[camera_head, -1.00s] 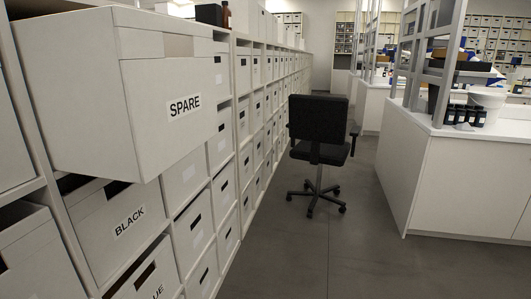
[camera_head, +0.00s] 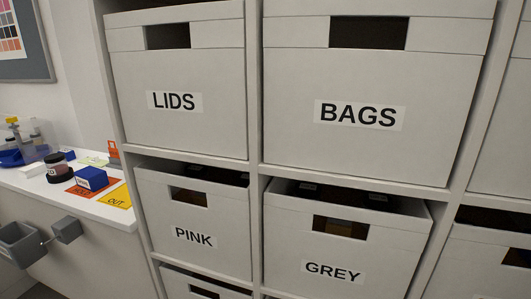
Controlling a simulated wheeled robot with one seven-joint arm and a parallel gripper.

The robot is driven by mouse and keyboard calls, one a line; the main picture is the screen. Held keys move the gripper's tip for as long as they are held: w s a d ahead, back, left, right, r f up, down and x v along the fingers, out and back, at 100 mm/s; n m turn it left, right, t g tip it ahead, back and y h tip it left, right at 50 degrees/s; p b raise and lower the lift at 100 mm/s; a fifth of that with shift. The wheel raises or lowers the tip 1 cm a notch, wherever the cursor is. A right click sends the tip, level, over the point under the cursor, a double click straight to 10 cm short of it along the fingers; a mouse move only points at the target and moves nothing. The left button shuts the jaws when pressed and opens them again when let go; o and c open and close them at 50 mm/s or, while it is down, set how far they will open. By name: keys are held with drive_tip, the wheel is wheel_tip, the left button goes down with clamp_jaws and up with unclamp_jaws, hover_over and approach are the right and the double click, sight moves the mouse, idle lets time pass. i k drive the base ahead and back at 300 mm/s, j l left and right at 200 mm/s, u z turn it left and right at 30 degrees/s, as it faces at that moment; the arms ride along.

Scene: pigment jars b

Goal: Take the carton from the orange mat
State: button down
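A small blue carton with a white label (camera_head: 91,178) stands on the white counter at the left. An orange mat (camera_head: 76,191) with dark lettering shows around its base, so the carton appears to be on it. A yellow mat marked OUT (camera_head: 117,197) lies just to the right, at the counter's front edge. My gripper is not in view.
A dark-lidded jar (camera_head: 58,163), another blue box (camera_head: 68,154) and a small white box (camera_head: 32,170) crowd the counter behind. Grey bin-like parts (camera_head: 20,245) stick out below its front edge. Shelves of boxes, including LIDS (camera_head: 178,125), fill the right.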

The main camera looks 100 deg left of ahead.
sight(92, 178)
drive_tip(key=u, duration=3.8)
drive_tip(key=i+l+u, duration=0.2)
drive_tip(key=i+l, duration=0.35)
